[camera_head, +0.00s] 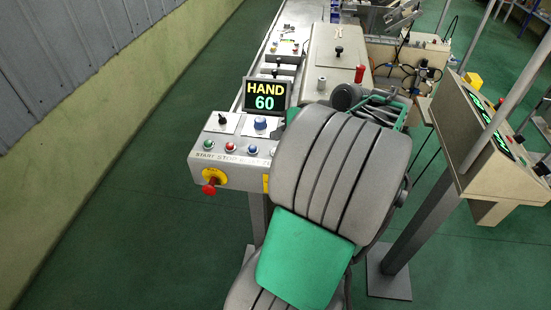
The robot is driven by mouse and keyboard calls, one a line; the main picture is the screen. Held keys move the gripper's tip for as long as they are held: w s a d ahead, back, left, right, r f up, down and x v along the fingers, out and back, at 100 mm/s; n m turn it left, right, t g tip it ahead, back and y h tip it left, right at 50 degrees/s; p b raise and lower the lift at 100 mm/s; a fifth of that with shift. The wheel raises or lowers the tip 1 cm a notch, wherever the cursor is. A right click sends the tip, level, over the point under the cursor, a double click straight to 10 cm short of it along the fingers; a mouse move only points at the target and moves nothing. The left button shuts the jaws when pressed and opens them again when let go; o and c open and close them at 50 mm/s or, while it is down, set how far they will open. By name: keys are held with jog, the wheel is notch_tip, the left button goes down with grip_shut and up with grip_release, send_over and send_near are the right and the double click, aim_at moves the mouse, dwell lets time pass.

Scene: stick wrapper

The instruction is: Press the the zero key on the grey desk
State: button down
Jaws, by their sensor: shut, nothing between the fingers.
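The grey desk (240,178) stands left of centre, with a row of round buttons on its sloped top. A green button (208,144), a red button (230,147) and a blue button (252,150) show. The lettering below reads START and STOP; the rest is too small to read or hidden, so I cannot tell which key is zero. My grey and green arm covers the desk's right end.
A display (265,94) on the desk reads HAND 60. A red emergency knob (210,187) juts from the desk's front. A black knob (222,118) and a blue knob (260,123) sit behind the buttons. A beige panel (480,150) stands right. Green floor is clear at left.

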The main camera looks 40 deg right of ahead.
jog(key=shift+f+b, duration=0.35)
jog(key=shift+f, duration=0.75)
dwell(1.1)
jog(key=shift+f, duration=0.4)
jog(key=shift+f+b, duration=0.5)
jog(key=shift+b, duration=0.05)
dwell(0.4)
jog(key=shift+r, duration=0.1)
jog(key=shift+r+p, duration=0.85)
jog(key=shift+p, duration=0.05)
notch_tip(320, 180, up, 5)
jog(key=p, duration=0.4)
